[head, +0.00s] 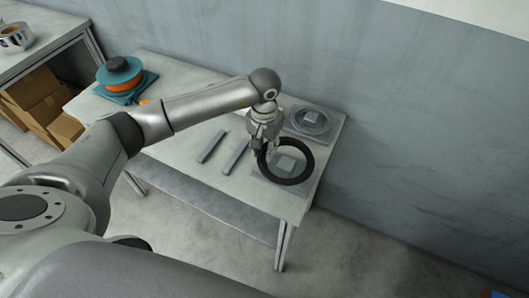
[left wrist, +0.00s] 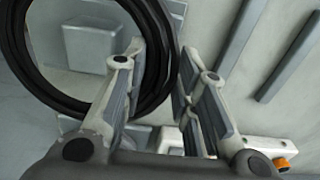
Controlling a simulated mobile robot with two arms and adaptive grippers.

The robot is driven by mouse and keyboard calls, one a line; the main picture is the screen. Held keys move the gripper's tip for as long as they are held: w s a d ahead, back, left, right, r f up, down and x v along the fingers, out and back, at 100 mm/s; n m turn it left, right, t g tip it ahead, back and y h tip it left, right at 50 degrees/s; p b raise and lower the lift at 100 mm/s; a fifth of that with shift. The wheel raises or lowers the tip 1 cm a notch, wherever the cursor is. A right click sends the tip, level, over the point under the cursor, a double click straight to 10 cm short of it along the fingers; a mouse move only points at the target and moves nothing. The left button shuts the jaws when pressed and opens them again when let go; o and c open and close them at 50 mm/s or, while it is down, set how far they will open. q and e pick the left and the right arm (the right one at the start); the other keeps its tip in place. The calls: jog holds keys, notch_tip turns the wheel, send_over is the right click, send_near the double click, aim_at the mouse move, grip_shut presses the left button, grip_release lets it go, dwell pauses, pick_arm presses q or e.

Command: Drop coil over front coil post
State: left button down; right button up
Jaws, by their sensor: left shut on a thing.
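A black coil (head: 311,166), a ring of thick cable, hangs from my left gripper (head: 262,147) at the right end of the table. In the left wrist view, the fingers (left wrist: 160,95) are on both sides of the rim of the coil (left wrist: 42,65). The front coil post, a grey block (head: 286,164), shows through the ring's opening in the head view. In the left wrist view the post (left wrist: 93,48) is also seen through the ring, left of the fingers. The coil appears above the post, but the height gap is hard to tell. My right gripper is not in view.
A second post (head: 310,119) with a grey disc around its base stands behind, near the wall. Two grey bars (head: 236,157) lie left of the gripper. A teal and orange reel (head: 122,75) sits at the table's far left. A wall borders the table's back.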

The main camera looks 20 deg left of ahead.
pick_arm(q)
notch_tip(320, 180, down, 3)
jog(key=shift+f, duration=0.2)
jog(key=c, duration=1.4)
grip_release()
jog(key=shift+c, duration=0.2)
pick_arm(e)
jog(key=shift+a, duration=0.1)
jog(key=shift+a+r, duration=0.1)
pick_arm(q)
jog(key=shift+r, duration=0.3)
notch_tip(320, 180, up, 11)
jog(key=shift+w+f+b, duration=0.1)
jog(key=shift+f+b, duration=0.1)
jog(key=shift+b, duration=0.4)
jog(key=shift+r, duration=0.55)
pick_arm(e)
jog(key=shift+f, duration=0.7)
